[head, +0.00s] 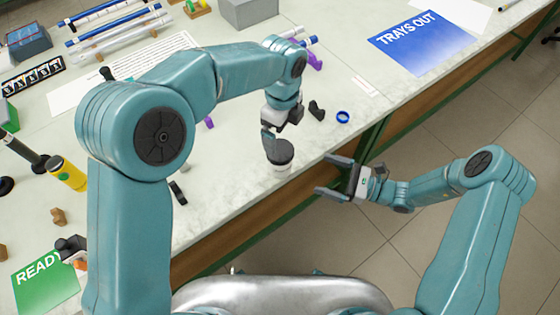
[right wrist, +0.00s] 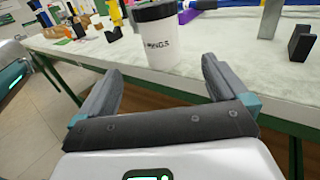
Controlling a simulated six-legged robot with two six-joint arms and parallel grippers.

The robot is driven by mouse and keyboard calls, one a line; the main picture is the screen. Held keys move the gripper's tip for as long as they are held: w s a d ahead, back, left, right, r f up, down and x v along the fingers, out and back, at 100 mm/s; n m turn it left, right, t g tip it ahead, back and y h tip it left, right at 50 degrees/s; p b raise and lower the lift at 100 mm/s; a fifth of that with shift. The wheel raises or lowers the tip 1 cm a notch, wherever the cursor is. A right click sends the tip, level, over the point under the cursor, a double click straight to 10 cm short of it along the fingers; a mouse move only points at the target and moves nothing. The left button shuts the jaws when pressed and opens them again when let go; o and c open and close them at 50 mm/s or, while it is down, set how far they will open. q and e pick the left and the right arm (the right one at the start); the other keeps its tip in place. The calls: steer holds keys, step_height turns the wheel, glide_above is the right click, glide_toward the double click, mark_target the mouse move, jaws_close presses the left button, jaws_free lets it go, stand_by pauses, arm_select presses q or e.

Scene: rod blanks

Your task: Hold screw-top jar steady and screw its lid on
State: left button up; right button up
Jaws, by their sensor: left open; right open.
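The screw-top jar (head: 282,166) is white and stands upright near the table's front edge. Its black lid (head: 282,151) is on top; I cannot tell whether it is screwed down. In the right wrist view the jar (right wrist: 158,52) shows dark lettering, with the black lid (right wrist: 153,12) partly cut off by the frame's top. My left gripper (head: 275,141) is open and points down by the jar's top, with a finger partly in front of the lid. My right gripper (head: 323,173) is open, off the table's edge, its fingers pointing at the jar but apart from it.
A blue ring (head: 343,117) and a black block (head: 317,110) lie beyond the jar. A small dark part (head: 178,192) lies to its left. A yellow container (head: 67,173) and a green READY card (head: 44,284) are at the left. A blue TRAYS OUT sheet (head: 422,43) lies far right.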

mark_target(291, 164)
arm_select(q)
steer(key=shift+a, duration=0.15)
arm_select(e)
steer(key=x, duration=1.3)
steer(key=shift+w+a, duration=0.15)
steer(key=shift+a, duration=0.2)
arm_select(q)
steer(key=shift+w, duration=0.1)
